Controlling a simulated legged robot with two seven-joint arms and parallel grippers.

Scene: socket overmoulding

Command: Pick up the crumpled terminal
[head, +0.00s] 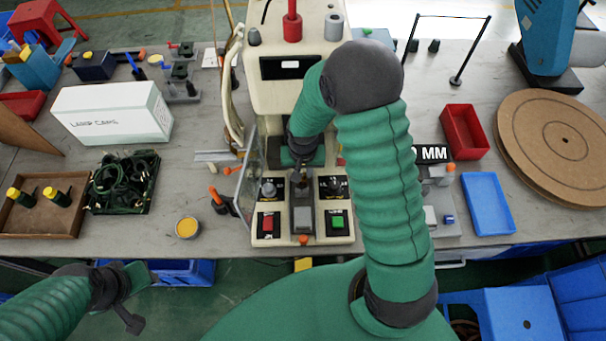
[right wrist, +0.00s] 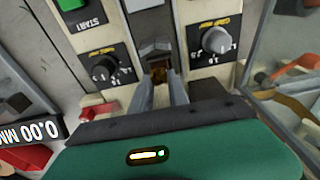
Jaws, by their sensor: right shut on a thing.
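The machine has a red button (head: 268,223) and a green button (head: 337,222). A clear guard panel (head: 246,180) stands on its left.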

